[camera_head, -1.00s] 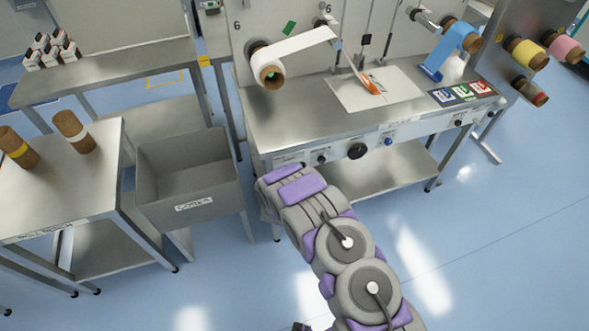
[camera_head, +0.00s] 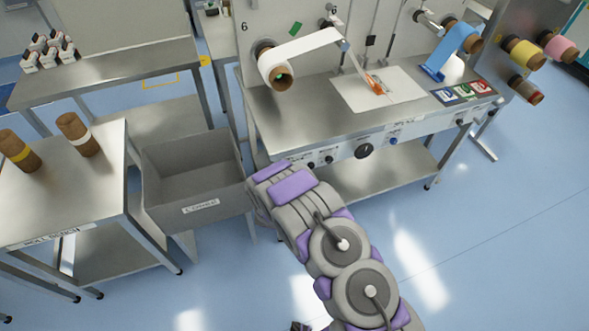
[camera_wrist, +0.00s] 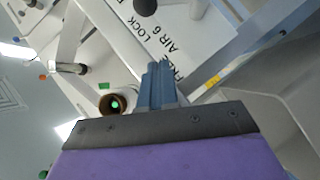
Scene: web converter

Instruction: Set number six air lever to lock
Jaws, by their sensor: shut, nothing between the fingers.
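The number six air lever's label (camera_wrist: 160,45) shows in the wrist view, with the words LOCK, AIR 6 and FREE on a pale panel. A black round knob (camera_wrist: 146,5) is cut off at the top edge beside the label; I cannot tell for sure that it is the lever's handle. My gripper (camera_wrist: 160,72) is shut and empty, its blue-grey fingers together just below the label and apart from the knob. In the head view the arm's end hides my fingers and the left end of the bench's front panel (camera_head: 345,155).
The steel bench (camera_head: 300,118) carries a white roll (camera_head: 275,72) below a 6 mark and several knobs along its front. A grey bin (camera_head: 195,185) stands close left of the arm's end. A side table (camera_head: 60,195) is farther left. The floor at right is clear.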

